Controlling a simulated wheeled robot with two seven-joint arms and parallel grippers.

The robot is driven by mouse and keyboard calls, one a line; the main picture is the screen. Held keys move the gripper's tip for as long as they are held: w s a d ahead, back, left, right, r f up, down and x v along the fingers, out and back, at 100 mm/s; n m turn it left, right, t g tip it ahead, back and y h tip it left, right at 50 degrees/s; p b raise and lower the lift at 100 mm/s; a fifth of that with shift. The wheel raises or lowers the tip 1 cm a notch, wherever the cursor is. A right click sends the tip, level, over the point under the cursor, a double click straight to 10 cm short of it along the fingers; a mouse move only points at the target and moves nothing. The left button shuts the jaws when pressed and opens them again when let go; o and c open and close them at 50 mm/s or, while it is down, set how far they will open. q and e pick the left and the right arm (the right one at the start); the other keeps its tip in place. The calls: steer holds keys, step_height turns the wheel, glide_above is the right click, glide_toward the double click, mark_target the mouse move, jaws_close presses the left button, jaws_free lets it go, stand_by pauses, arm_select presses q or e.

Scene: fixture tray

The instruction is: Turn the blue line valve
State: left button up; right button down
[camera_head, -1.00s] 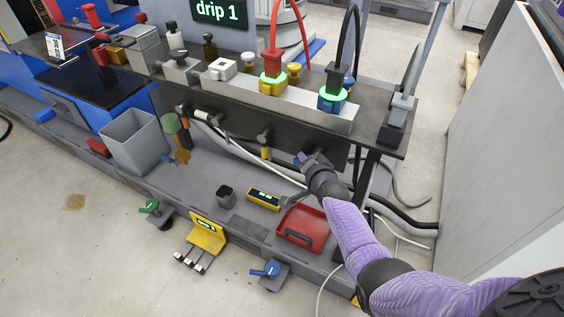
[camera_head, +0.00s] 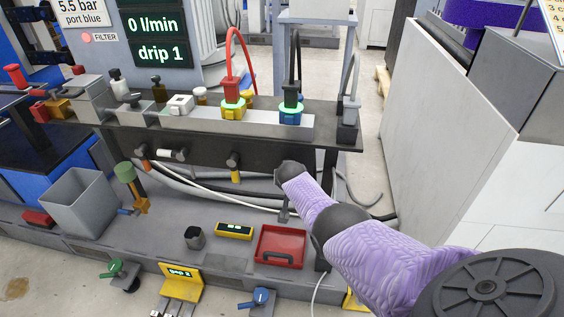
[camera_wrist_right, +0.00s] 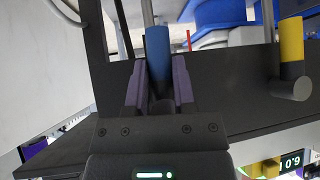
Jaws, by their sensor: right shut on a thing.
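In the right wrist view my right gripper (camera_wrist_right: 157,80) is shut on a blue valve handle (camera_wrist_right: 157,48), with a purple finger on each side of it. The handle is in line with a grey stem, beside the dark panel under the bench. In the head view my purple right arm reaches to the right part of this panel, and its wrist hides the fingers and the blue handle. A yellow-handled valve (camera_head: 235,166) sits left of it; it also shows in the right wrist view (camera_wrist_right: 291,45). My left gripper is out of view.
A red connector (camera_head: 232,91) and a black one (camera_head: 291,90) with glowing green rings stand on the bench rail. The screen (camera_head: 155,39) reads 0 l/min and drip 1. A white cabinet (camera_head: 440,130) stands at the right.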

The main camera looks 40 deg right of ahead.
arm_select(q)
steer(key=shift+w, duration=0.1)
arm_select(e)
steer(key=shift+s, duration=0.1)
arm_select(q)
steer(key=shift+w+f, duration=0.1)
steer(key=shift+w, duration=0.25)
arm_select(e)
steer(key=shift+g, duration=0.3)
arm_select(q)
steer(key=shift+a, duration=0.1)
arm_select(e)
steer(key=shift+c, duration=2.2)
jaws_free()
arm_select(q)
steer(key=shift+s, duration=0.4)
